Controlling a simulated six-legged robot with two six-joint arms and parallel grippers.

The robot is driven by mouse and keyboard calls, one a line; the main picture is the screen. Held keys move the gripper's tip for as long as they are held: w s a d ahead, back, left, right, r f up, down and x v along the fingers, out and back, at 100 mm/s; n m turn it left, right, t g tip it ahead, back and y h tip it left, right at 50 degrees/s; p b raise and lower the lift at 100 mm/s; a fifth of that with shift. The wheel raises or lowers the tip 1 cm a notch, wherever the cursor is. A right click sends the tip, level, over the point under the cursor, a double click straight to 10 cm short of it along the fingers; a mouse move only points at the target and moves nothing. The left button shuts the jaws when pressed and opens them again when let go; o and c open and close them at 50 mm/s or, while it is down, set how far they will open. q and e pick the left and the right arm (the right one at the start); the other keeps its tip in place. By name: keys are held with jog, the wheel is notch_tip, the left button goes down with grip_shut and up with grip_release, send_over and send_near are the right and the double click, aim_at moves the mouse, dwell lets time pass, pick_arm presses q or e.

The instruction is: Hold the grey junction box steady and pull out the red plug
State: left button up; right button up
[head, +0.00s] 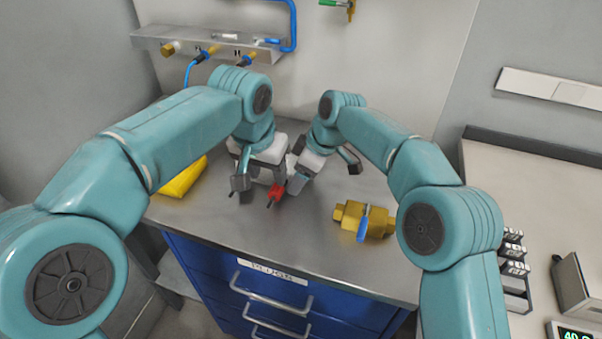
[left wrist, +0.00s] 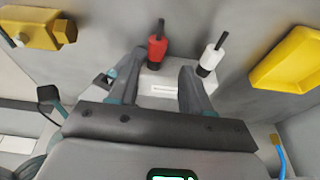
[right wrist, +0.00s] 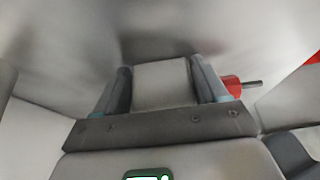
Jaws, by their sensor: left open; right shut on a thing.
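The grey junction box (right wrist: 162,84) sits on the metal worktop, and my right gripper (right wrist: 162,76) is shut on it. The red plug (head: 276,192) sticks out of the box with its dark tip outward. It also shows in the left wrist view (left wrist: 157,48), beside a white plug (left wrist: 207,62) on the same box (left wrist: 160,84). My left gripper (left wrist: 163,72) is open over the box, with a finger on either side of its pale label in that view. The red plug appears just beyond its left finger, not gripped. In the head view the arms hide most of the box.
A brass valve with a blue handle (head: 364,221) lies to the right on the worktop. A yellow tray-like block (head: 184,178) lies to the left. A rail with hoses (head: 205,45) is on the back wall. The worktop's front middle is clear.

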aim_at(275, 188)
pick_arm(q)
jog(key=shift+d+f, duration=0.15)
jog(key=shift+d, duration=0.15)
jog(key=shift+w+f, duration=0.1)
jog(key=shift+f, duration=0.25)
jog(key=shift+x, duration=3.6)
grip_shut()
